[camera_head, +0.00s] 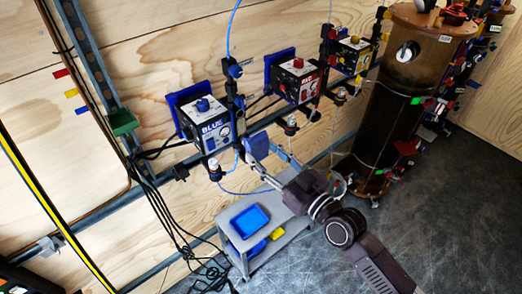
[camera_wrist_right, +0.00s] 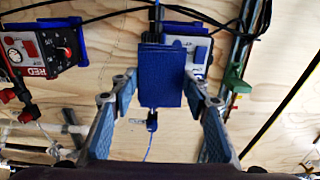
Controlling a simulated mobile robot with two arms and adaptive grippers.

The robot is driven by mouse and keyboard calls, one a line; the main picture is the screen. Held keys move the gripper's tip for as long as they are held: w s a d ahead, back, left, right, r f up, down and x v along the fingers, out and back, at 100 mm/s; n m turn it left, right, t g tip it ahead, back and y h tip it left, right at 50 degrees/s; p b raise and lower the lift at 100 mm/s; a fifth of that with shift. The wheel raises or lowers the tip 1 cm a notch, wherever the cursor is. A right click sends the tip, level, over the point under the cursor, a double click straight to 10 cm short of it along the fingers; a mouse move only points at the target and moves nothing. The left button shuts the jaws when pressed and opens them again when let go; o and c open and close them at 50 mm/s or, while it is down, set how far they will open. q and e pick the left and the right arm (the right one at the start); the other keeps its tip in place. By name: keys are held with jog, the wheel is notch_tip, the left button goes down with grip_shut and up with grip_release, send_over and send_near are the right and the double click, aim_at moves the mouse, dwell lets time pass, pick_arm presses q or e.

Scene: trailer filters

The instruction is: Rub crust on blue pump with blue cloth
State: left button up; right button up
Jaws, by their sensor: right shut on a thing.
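The blue pump (camera_head: 207,128) is a box labelled BLUE with a blue knob, mounted on the plywood wall in the head view. The blue cloth (camera_head: 256,147) is a flat blue piece at the end of my right gripper (camera_head: 264,160), to the lower right of the pump. In the right wrist view, the cloth (camera_wrist_right: 160,75) stands between the fingers of my right gripper (camera_wrist_right: 161,92), which is shut on it. The cloth covers part of the blue pump (camera_wrist_right: 199,50) there. I cannot make out the crust. My left gripper is not in view.
A red pump (camera_head: 296,80) and a yellow pump (camera_head: 350,56) hang further right. A large brown cylinder (camera_head: 405,100) stands at the right. A grey cart (camera_head: 290,232) with a blue tray (camera_head: 267,211) stands below. Cables and tubing hang around the pumps.

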jog(key=shift+w+a, duration=0.1)
jog(key=shift+w, duration=0.05)
dwell(0.3)
jog(key=shift+x, duration=3.2)
jog(key=shift+b+x, duration=0.5)
jog(key=shift+x, duration=0.5)
jog(key=shift+f, duration=0.1)
jog(key=shift+w+d+f+b, duration=0.1)
jog(key=shift+w+d+b, duration=0.35)
jog(key=shift+d+b, duration=0.15)
jog(key=shift+w+d+b, duration=0.4)
jog(key=shift+d+b, duration=0.05)
jog(key=shift+d, duration=0.2)
jog(key=shift+w+d, duration=0.3)
jog(key=shift+w, duration=0.05)
